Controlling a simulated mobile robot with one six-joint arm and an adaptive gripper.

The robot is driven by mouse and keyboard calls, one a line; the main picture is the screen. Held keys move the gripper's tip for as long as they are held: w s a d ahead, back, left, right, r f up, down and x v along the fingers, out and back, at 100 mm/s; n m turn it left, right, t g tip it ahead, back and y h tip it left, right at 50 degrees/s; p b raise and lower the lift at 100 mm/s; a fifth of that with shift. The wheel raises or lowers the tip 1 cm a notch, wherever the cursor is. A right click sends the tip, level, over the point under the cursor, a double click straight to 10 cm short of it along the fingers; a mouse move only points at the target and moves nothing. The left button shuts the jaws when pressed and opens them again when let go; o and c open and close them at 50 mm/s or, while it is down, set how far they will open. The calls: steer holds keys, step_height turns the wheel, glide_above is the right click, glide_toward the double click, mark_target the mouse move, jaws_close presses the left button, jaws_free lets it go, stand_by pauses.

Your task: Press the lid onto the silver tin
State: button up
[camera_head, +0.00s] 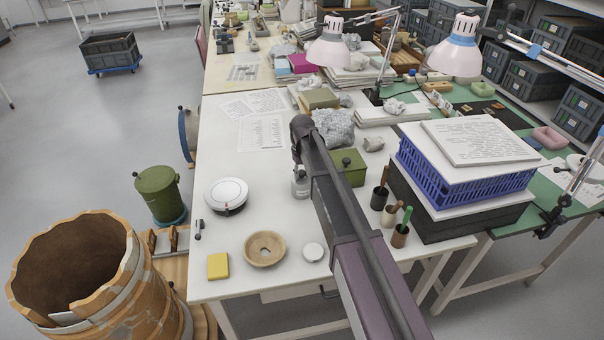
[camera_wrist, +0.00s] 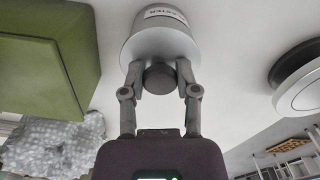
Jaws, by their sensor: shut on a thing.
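The silver tin (camera_head: 300,187) stands on the white table, left of the green box. In the wrist view the tin (camera_wrist: 165,14) is at the top, with a white label on its side. A grey lid (camera_wrist: 160,46) with a dark round knob (camera_wrist: 159,78) faces the camera at the tin's end. My gripper (camera_wrist: 160,76) is shut on the lid's knob, one finger on each side. In the head view my arm's end hangs over the tin and the fingers are hard to make out. I cannot tell whether the lid is fully seated.
A green box (camera_head: 352,174) stands close right of the tin, with a bubble-wrapped lump (camera_head: 334,126) behind. A white round device (camera_head: 226,194) is to the left. A wooden bowl (camera_head: 264,249), silver disc (camera_head: 313,252) and yellow block (camera_head: 218,266) lie nearer the front. Table between them is clear.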

stand_by(0.8)
steer(key=o, duration=1.1)
steer(key=shift+a, duration=0.1)
steer(key=shift+o, duration=1.4)
steer(key=shift+r+p, duration=3.5)
jaws_close()
